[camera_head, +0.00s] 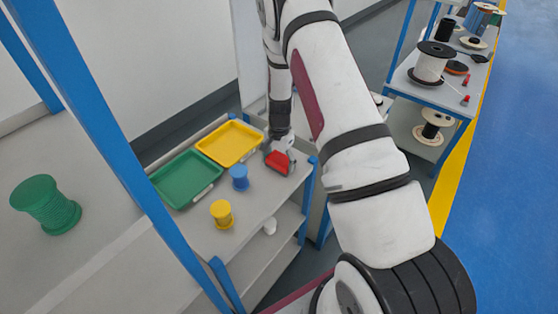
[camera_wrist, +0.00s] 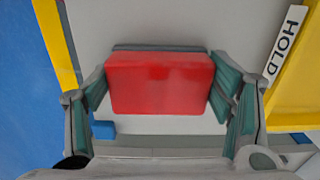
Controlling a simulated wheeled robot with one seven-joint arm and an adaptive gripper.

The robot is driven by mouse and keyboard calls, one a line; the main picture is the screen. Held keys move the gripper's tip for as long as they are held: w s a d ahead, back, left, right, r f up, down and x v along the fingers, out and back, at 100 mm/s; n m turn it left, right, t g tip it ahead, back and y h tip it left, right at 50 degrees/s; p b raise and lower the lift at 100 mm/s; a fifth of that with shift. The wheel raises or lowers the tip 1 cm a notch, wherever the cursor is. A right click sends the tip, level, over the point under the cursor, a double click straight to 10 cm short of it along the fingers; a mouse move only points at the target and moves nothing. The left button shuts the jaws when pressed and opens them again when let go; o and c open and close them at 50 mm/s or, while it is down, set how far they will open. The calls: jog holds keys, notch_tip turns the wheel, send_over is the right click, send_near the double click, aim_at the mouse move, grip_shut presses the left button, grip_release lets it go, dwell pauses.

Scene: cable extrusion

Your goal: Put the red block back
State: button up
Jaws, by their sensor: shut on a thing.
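The red block (camera_head: 278,162) is at the right end of the grey shelf top, to the right of the yellow tray. My gripper (camera_head: 280,153) reaches down over it. In the wrist view the red block (camera_wrist: 160,83) sits between the two teal-padded fingers of my gripper (camera_wrist: 162,92), which is shut on it. I cannot tell whether the block touches the shelf or is slightly above it.
A yellow tray (camera_head: 231,142) and a green tray (camera_head: 185,178) lie on the shelf top (camera_head: 262,200). A blue spool (camera_head: 239,178) and a yellow spool (camera_head: 222,213) stand in front of them. A "HOLD" label (camera_wrist: 287,44) is on the yellow tray's edge.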

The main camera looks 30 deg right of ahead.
jog(key=shift+f, duration=0.1)
jog(key=o, duration=1.6)
jog(key=shift+c, duration=0.2)
